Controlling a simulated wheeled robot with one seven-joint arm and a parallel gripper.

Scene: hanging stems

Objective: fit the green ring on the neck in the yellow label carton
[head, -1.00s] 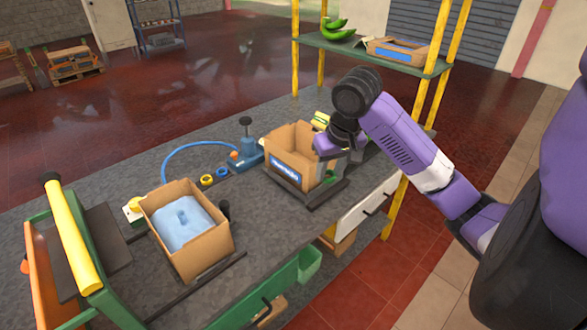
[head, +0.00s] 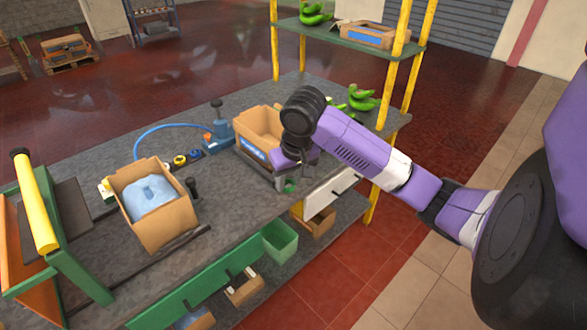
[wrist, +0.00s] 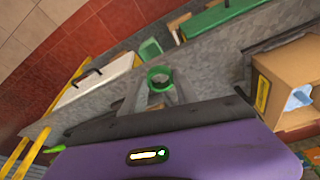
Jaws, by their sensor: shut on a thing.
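The green ring (wrist: 160,78) is held between the fingertips of my gripper (wrist: 161,90) in the wrist view. In the head view the green ring (head: 290,186) is small, at my gripper (head: 286,182), by the bench's front edge. The yellow label (wrist: 263,93) shows on the carton (wrist: 285,70) at the right of the wrist view. I take this for the left carton (head: 165,225) in the head view, where its label is hidden. A light blue bag (head: 150,205) fills it, with a raised neck (head: 152,184) in its middle. The ring is well apart from that neck.
A blue-label carton (head: 258,125) stands just behind my gripper. Yellow and dark rings (head: 180,160) and a blue device (head: 217,138) lie between the cartons. A dark post (head: 193,187) stands beside the left carton. Bench surface (head: 225,195) between gripper and left carton is mostly clear.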

